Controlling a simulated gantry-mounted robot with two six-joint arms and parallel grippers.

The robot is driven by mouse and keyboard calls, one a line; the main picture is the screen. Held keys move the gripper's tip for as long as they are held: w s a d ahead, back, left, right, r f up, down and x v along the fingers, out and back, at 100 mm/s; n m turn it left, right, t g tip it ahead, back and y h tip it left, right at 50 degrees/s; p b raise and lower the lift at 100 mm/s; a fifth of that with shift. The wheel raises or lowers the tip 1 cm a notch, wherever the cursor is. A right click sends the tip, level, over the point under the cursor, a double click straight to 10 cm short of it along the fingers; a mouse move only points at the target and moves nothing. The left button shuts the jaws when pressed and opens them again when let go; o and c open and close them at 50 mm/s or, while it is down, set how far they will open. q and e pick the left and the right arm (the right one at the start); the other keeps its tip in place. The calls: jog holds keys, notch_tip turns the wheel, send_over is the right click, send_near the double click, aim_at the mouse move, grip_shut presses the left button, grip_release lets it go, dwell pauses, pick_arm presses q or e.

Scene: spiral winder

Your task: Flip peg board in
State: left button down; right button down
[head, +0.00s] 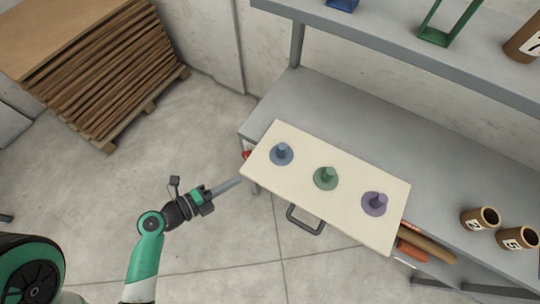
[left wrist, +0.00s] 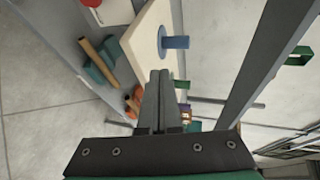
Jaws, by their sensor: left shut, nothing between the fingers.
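The peg board (head: 290,199) is a cream panel at the front edge of the grey workbench in the head view. It carries a blue peg (head: 282,153), a green peg (head: 326,177) and a purple peg (head: 375,202). A dark handle (head: 306,220) sticks out below its front edge. My left gripper (head: 240,181) is shut and empty, just left of the board's left end. In the left wrist view the shut fingers (left wrist: 160,74) point toward the board (left wrist: 146,42), with the blue peg (left wrist: 174,42) close by. Contact cannot be told. My right gripper is not in view.
The grey workbench (head: 330,105) has a shelf (head: 400,40) above it. Two brown cups (head: 480,218) stand at the right. Orange and tan tools (head: 425,242) lie beside the board's right end. A stack of wooden boards (head: 115,80) stands at the back left.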

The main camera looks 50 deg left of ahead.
aim_at(279, 157)
pick_arm(q)
jog(key=b+x, duration=0.1)
jog(key=x, duration=0.3)
jog(key=b+x, duration=0.1)
jog(key=x, duration=0.3)
jog(key=r+b+x, duration=0.1)
jog(key=x, duration=0.4)
jog(key=shift+w+b, duration=0.2)
jog(key=shift+b, duration=0.2)
jog(key=shift+w+f, duration=0.1)
jog(key=shift+w, duration=0.3)
